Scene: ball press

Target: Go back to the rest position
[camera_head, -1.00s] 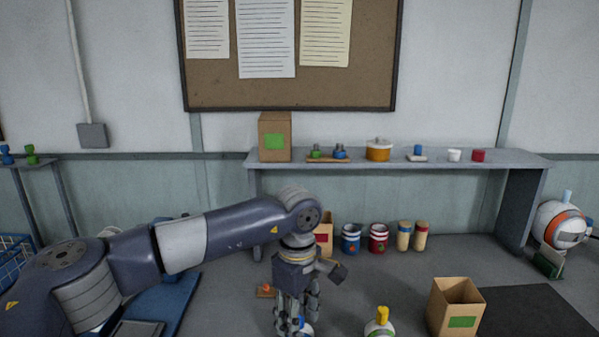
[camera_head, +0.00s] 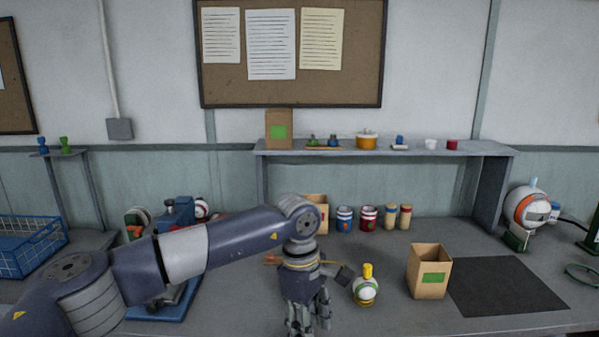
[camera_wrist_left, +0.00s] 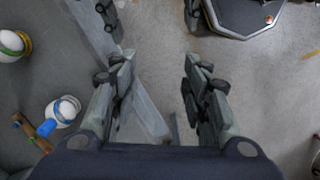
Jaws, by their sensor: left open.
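My left gripper (camera_head: 306,318) hangs downward at the front of the table in the head view, with its arm coming in from the left. In the left wrist view its fingers (camera_wrist_left: 154,75) are apart, with nothing between them. A white ball with a yellow top (camera_head: 366,288) stands to the right of the gripper. The wrist view shows a white ball with a blue part (camera_wrist_left: 64,111) left of the fingers, apart from them. Another white ball (camera_wrist_left: 12,42) sits at the upper left edge. My right gripper cannot be made out.
An open cardboard box with a green label (camera_head: 428,272) stands right of the ball, beside a dark mat (camera_head: 505,285). Cans (camera_head: 369,218) and a shelf (camera_head: 400,152) are behind. A blue press-like device (camera_head: 178,212) and a blue basket (camera_head: 28,250) are left.

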